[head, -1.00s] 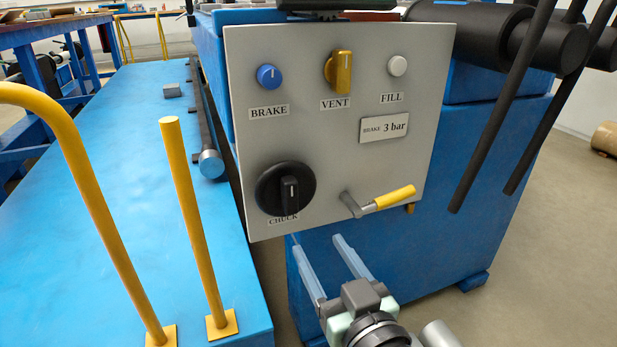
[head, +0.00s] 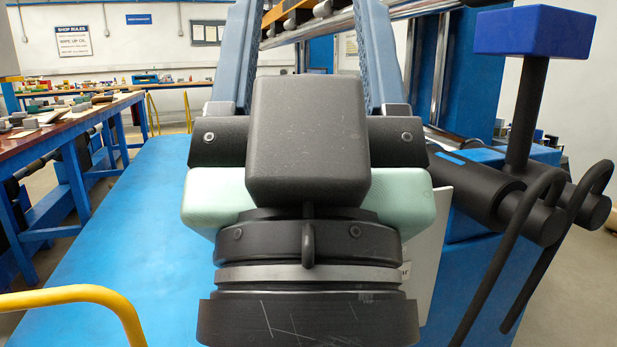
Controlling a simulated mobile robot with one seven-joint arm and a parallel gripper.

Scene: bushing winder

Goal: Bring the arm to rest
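My gripper (head: 312,22) fills the middle of the head view, raised close to the camera and pointing up and away. The fingertips run past the top edge of the picture. The gripper and wrist hide most of the control panel (head: 432,262); only a strip of its right edge shows. The knobs and the crank handle are hidden.
A blue platform (head: 120,230) stretches away at left, with a yellow rail (head: 85,295) at lower left. A workbench (head: 65,150) with several items stands beyond. At right are black rollers (head: 510,200), dark bars and a blue block on a post (head: 533,32).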

